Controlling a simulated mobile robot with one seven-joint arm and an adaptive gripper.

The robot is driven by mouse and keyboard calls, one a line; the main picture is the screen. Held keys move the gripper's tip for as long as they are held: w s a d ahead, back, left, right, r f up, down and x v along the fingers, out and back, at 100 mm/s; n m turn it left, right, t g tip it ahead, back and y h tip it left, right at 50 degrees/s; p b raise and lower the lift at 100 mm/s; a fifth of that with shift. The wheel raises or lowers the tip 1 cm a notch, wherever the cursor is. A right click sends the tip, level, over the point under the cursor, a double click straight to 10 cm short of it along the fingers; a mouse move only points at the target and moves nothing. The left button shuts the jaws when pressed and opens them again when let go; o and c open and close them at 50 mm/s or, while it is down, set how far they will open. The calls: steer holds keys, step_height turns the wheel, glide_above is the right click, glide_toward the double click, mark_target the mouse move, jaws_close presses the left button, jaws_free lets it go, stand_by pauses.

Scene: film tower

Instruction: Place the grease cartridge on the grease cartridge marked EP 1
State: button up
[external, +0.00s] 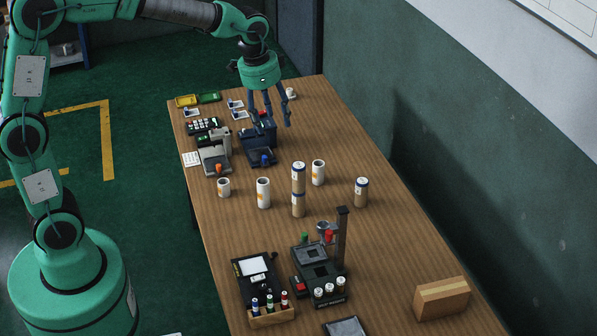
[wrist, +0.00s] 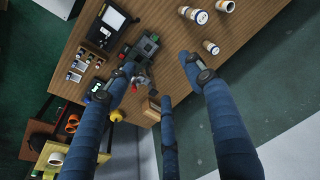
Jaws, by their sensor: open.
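Two tan grease cartridges with white tops and blue bands stand in line near the table's middle in the external view. The upper one (external: 298,178) appears to rest upright on the lower one (external: 298,205). A similar cartridge (external: 361,192) stands alone to their right; it also shows in the wrist view (wrist: 211,47). The markings are too small to read, so I cannot tell which is EP 1. My gripper (external: 269,120) is open and empty, fingers spread, above the table's far part, away from the stack. Its fingers also show in the wrist view (wrist: 153,75).
White cylinders (external: 263,192) (external: 318,172) (external: 223,187) stand around the stack. A dark device (external: 258,146) sits under my gripper. A device with a post (external: 320,268), a bottle rack (external: 270,316) and a cardboard box (external: 441,298) are in front. The right side has bare wood.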

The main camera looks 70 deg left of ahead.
steer(key=s+d+r+t, duration=0.1)
steer(key=s+d+r, duration=0.5)
steer(key=s, duration=0.3)
steer(key=s+d+t, duration=0.1)
steer(key=s+d, duration=0.3)
steer(key=s, duration=0.7)
steer(key=s+d+n+t, duration=0.1)
steer(key=s+d, duration=0.3)
steer(key=s, duration=0.6)
steer(key=shift+s, duration=0.35)
step_height(320, 180, down, 2)
steer(key=shift+f+b, duration=0.2)
steer(key=shift+b, duration=1)
steer(key=shift+o, duration=0.5)
